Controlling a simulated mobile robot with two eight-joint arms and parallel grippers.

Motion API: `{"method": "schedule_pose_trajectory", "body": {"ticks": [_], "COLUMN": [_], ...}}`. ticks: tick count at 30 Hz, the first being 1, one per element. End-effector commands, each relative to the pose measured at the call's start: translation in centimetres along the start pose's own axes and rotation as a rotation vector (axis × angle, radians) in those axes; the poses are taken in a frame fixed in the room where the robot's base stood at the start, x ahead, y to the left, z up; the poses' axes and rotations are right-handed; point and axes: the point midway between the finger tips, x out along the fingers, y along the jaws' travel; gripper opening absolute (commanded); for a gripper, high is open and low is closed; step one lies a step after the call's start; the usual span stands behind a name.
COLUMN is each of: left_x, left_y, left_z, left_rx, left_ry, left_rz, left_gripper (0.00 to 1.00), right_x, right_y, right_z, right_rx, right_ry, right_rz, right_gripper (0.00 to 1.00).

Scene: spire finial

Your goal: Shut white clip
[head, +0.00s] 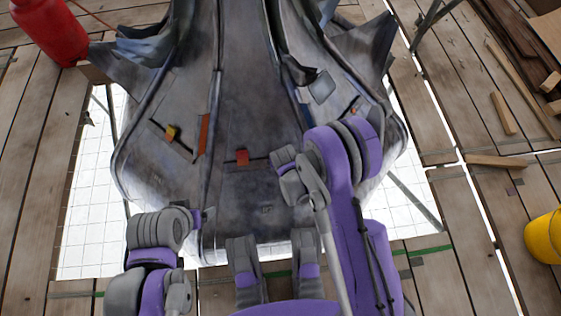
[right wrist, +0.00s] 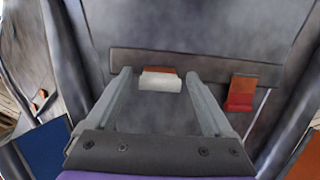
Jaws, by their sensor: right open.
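The white clip (right wrist: 160,81) shows in the right wrist view as a small white block with a reddish-brown top edge. It sits on a dark horizontal strip on the grey metal finial. My right gripper (right wrist: 157,74) is open and empty, with one finger to each side of the clip in the picture. I cannot tell how far the fingertips are from the surface. In the head view my right arm crosses the finial's right part, and I cannot make out the white clip or the right gripper. My left arm is at the lower left, its gripper not discernible.
A red clip (right wrist: 240,93) sits right of the white one. In the head view a yellow-orange clip (head: 171,132) and a red clip (head: 242,156) sit on the finial (head: 245,120). A red cylinder (head: 49,30) and yellow bucket (head: 544,237) stand on the planks.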

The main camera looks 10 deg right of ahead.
Motion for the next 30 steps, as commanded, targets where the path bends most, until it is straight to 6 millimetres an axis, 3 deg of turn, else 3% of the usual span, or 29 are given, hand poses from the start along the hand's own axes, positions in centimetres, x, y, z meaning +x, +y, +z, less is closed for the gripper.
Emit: {"method": "schedule_pose_trajectory", "body": {"ticks": [10,24,30], "left_x": [0.07,0.07,0.00], "left_y": [0.00,0.00,0.00], "left_z": [0.01,0.01,0.00], "left_rx": [0.000,0.000,0.000], "left_ry": [0.000,0.000,0.000], "left_rz": [0.000,0.000,0.000], "left_gripper": [0.86,0.86,0.86], "right_x": [0.49,0.46,0.43], "right_y": [0.00,0.00,0.00], "right_z": [0.00,-0.01,-0.11], "right_rx": [0.000,0.000,0.000], "right_ry": [0.000,0.000,-0.011], "right_rz": [0.000,0.000,0.000], "right_gripper": [0.86,0.03,0.00]}}
